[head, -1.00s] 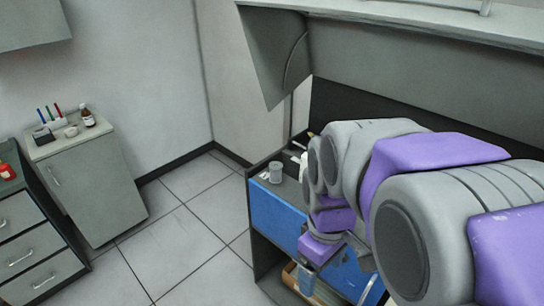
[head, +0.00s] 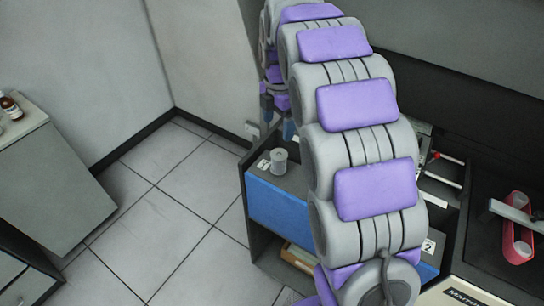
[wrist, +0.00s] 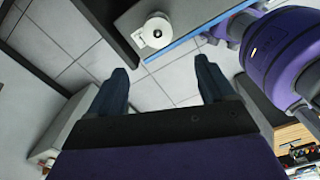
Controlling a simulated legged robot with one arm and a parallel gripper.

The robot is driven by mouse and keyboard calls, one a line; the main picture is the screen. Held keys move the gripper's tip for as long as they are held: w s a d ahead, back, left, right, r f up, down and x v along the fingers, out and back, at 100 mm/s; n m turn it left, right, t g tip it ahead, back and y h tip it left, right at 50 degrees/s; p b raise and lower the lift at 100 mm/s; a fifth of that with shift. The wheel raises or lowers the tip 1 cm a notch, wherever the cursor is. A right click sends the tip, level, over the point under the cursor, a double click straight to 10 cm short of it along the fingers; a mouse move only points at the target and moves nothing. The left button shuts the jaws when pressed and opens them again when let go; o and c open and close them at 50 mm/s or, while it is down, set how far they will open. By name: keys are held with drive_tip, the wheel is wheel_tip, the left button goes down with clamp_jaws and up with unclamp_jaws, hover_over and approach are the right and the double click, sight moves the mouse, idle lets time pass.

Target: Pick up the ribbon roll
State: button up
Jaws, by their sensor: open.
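The ribbon roll (head: 279,160) is a small grey-white spool standing upright on the dark top of the blue-fronted cabinet, near its left end in the head view. In the wrist view the roll (wrist: 157,31) shows from above as a pale disc with a small centre hole, near the top edge. My gripper (wrist: 163,75) is open and empty, its two dark blue fingers spread apart. The roll lies beyond the fingertips in that view, not between them. In the head view my gripper (head: 277,118) is partly hidden by my arm, just above and behind the roll.
A white label (head: 263,165) lies beside the roll. A pink-red holder (head: 518,235) stands at the right. A side cabinet (head: 50,180) with a brown bottle (head: 11,107) is at the left.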

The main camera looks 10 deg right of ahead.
drive_tip(key=b, duration=0.2)
hover_over(279, 154)
drive_tip(key=d, duration=0.1)
drive_tip(key=f, duration=0.7)
drive_tip(key=shift+s, duration=0.4)
drive_tip(key=f, duration=0.1)
drive_tip(key=a+f, duration=0.2)
drive_tip(key=f, duration=0.1)
drive_tip(key=shift+w+d+f+b, duration=0.1)
drive_tip(key=shift+d+f+b, duration=0.2)
drive_tip(key=shift+f, duration=0.1)
drive_tip(key=f, duration=0.1)
drive_tip(key=f+b, duration=0.1)
drive_tip(key=f, duration=0.1)
drive_tip(key=d+f, duration=0.1)
drive_tip(key=shift+w+f+b, duration=0.25)
drive_tip(key=shift+w+b, duration=0.05)
drive_tip(key=shift+w, duration=0.05)
drive_tip(key=shift+a+f, duration=0.15)
drive_tip(key=shift+a, duration=0.5)
drive_tip(key=shift+c, duration=0.7)
drive_tip(key=shift+d, duration=0.55)
drive_tip(key=c, duration=0.6)
drive_tip(key=shift+a, duration=0.1)
drive_tip(key=c, duration=0.3)
drive_tip(key=shift+a, duration=0.15)
drive_tip(key=shift+c, duration=0.4)
